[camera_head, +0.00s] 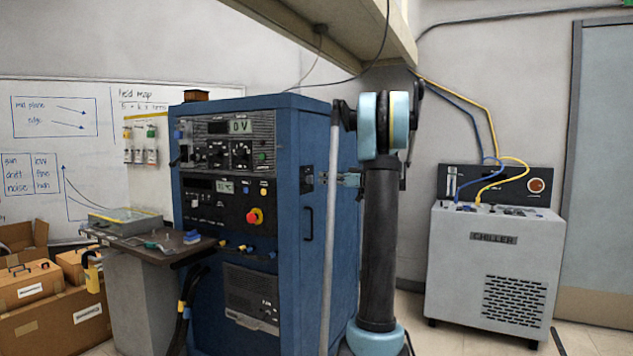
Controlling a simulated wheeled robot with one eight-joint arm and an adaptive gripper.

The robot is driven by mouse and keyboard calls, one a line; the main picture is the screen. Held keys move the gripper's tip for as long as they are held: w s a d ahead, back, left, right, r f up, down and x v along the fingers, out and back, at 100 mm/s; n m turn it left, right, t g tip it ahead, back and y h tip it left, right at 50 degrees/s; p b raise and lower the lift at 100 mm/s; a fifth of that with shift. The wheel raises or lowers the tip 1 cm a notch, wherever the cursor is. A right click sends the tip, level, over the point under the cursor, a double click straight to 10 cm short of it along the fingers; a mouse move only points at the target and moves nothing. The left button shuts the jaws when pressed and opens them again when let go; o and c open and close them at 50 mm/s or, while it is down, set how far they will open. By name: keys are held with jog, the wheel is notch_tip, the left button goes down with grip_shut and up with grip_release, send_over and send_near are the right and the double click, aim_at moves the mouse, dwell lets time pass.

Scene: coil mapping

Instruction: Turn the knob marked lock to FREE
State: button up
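A blue equipment cabinet (330,240) stands in the middle of the camera_head view. Its upper front panel has a green display reading about "0 V" and two dark round knobs, a left knob (217,154) and a right knob (242,154). The labels are too small to read, so I cannot tell which knob is marked lock or where it points. A lower panel (225,205) holds a second display, small buttons and a red knob on a yellow base (254,216). My arm rises in front of the cabinet's right side. I cannot make out my gripper's fingers.
A dark shelf (150,242) with small tools and a grey case (125,221) juts out left of the cabinet front. Cables hang below it. Cardboard boxes (60,325) stand at far left. A grey chiller (495,265) stands at right, with floor between it and my arm.

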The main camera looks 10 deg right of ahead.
aim_at(310, 180)
jog(key=x, duration=0.5)
jog(key=shift+w+a, duration=0.1)
jog(key=shift+a, duration=0.1)
grip_shut()
